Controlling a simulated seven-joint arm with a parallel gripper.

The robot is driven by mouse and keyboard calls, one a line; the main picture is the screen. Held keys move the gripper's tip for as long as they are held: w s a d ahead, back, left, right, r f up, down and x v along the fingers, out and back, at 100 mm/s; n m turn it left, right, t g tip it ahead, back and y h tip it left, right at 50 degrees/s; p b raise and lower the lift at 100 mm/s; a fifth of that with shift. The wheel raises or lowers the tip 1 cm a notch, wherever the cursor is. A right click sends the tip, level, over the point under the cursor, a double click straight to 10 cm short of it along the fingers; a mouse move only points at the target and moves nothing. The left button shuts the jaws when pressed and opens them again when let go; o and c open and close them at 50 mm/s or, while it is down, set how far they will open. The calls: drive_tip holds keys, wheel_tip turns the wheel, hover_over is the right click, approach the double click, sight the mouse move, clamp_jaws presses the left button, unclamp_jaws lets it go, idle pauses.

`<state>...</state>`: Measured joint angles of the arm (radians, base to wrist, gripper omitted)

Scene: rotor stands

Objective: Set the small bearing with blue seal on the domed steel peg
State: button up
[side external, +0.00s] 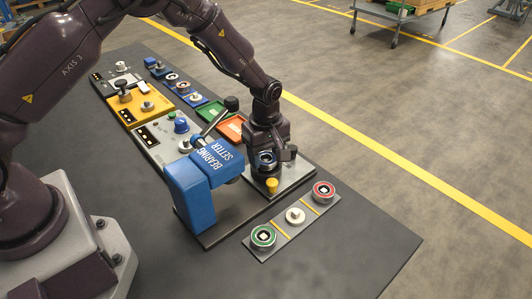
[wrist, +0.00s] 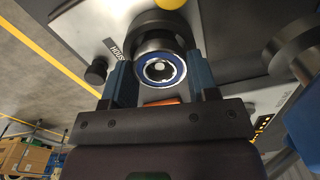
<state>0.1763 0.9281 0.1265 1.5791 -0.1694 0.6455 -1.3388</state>
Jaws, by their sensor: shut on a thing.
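The small bearing with blue seal (wrist: 176,73) is between the two fingers of my gripper (wrist: 161,82), which is shut on it. In the side view my gripper (side external: 268,158) points down over the grey plate at the near end of the bench, with the bearing (side external: 266,157) showing at its fingertips. Through the bore in the wrist view a pale rounded tip shows, which looks like the domed steel peg (wrist: 159,67). The rest of the peg is hidden by the bearing and gripper. I cannot tell whether the bearing is around the peg or just above it.
A yellow-topped post (side external: 272,184) stands close in front of my gripper. The blue bearing setter (side external: 190,192) stands to its left. A grey strip (side external: 283,238) holds a green-ringed bearing (side external: 263,237), a pale part (side external: 295,216) and a red-ringed bearing (side external: 323,191). The bench's front right is clear.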

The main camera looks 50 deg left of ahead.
idle(0.3)
drive_tip(key=o, duration=1.4)
drive_tip(key=shift+r, duration=3.95)
drive_tip(key=s+a+r+m+t, duration=0.1)
drive_tip(key=s+r+m+t, duration=0.1)
drive_tip(key=s+r+m, duration=0.55)
drive_tip(key=s+a+r+m+t, duration=0.25)
drive_tip(key=s+r, duration=0.65)
drive_tip(key=r, duration=0.5)
drive_tip(key=s+m, duration=0.2)
drive_tip(key=s, duration=0.1)
drive_tip(key=s+m, duration=0.2)
drive_tip(key=s, duration=0.1)
drive_tip(key=s+m+t, duration=0.1)
drive_tip(key=s, duration=0.2)
drive_tip(key=shift+s+a+r+m, duration=0.1)
drive_tip(key=shift+s+a+m, duration=0.1)
drive_tip(key=shift+m, duration=0.2)
